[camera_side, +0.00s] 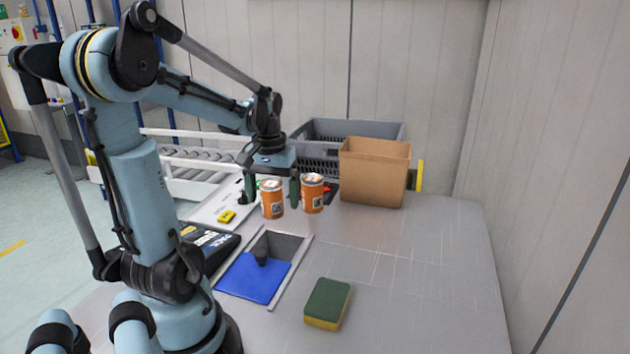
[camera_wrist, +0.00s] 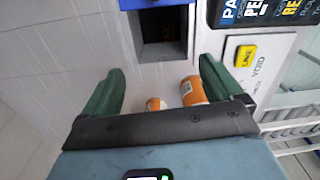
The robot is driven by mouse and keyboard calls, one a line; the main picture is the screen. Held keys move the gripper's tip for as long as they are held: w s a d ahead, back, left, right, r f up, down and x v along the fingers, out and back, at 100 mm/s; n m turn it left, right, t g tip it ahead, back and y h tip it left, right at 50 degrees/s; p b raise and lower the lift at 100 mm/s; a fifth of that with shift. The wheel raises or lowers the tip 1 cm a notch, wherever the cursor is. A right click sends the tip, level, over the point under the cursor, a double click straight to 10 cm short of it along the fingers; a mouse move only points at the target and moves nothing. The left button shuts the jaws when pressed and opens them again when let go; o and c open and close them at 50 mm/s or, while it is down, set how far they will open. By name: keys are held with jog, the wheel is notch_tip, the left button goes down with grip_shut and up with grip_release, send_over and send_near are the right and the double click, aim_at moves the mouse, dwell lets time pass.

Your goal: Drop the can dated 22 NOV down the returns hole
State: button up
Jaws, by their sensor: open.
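Two orange cans with white labels stand close together in the side view, a left can (camera_side: 271,199) and a right can (camera_side: 312,194). The dates on them are too small to read. My gripper (camera_side: 273,203) is open, with its green fingers pointing down near the cans. In the wrist view both cans, one smaller-looking (camera_wrist: 153,104) and one larger-looking (camera_wrist: 191,92), show between the fingers of my gripper (camera_wrist: 162,70), partly hidden by the gripper body. A square hole (camera_side: 283,244) in the table is partly covered by a blue flap (camera_side: 253,279); its dark opening (camera_wrist: 163,48) shows in the wrist view.
A green and yellow sponge (camera_side: 327,303) lies right of the hole. A brown cardboard box (camera_side: 374,172) and a grey crate (camera_side: 345,130) stand behind. A panel with a yellow button (camera_side: 226,216) lies left of the cans. The table's right side is clear.

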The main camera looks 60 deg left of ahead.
notch_tip(320, 180, up, 7)
jog(key=shift+f, duration=0.15)
dwell(0.9)
jog(key=w+d+f+m+t, duration=0.1)
jog(key=w+d+m+t, duration=0.1)
jog(key=d, duration=0.5)
jog(key=w+d+f+m+t, duration=0.2)
jog(key=d+m, duration=0.2)
jog(key=d, duration=0.4)
jog(key=w+d+f+m+t, duration=0.1)
jog(key=w+d+m+t, duration=0.1)
jog(key=d, duration=0.5)
jog(key=shift+w+d+f+m+t, duration=0.2)
jog(key=shift+d+m+t, duration=0.15)
jog(key=shift+m+t, duration=0.45)
